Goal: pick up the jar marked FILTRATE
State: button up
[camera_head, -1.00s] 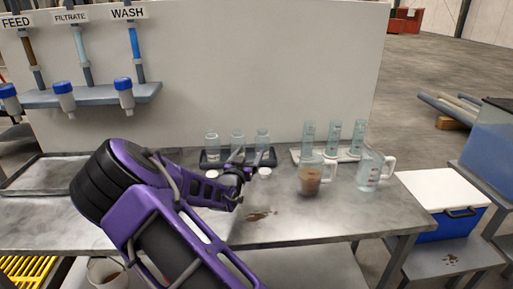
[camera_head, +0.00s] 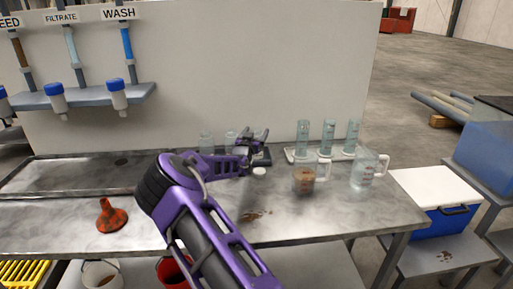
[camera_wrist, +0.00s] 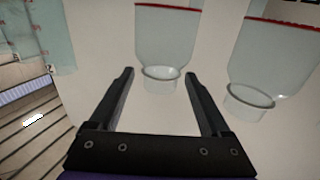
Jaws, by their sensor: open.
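Clear glass jars stand in a row in a dark tray (camera_head: 262,160) at the back of the bench. The left jar (camera_head: 206,142) shows, and the middle jar (camera_head: 231,141) is partly covered by my arm. The right one is hidden behind my gripper (camera_head: 256,135). In the wrist view two jars appear neck-down, each with a red line. The neck of one jar (camera_wrist: 162,50) lies between my open, empty fingers (camera_wrist: 160,78) in the picture; contact cannot be told. The other jar (camera_wrist: 268,60) is to the right. I can read no FILTRATE mark on any jar.
Several glass cylinders (camera_head: 302,138) stand in a white rack right of the jars. A jug of brown liquid (camera_head: 304,180) and a clear jug (camera_head: 366,172) are nearby. A FILTRATE sign (camera_head: 61,18) hangs on the panel. An orange funnel (camera_head: 112,217) stands front left.

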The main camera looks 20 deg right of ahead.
jog(key=shift+w+d, duration=0.35)
jog(key=shift+w, duration=0.15)
grip_shut()
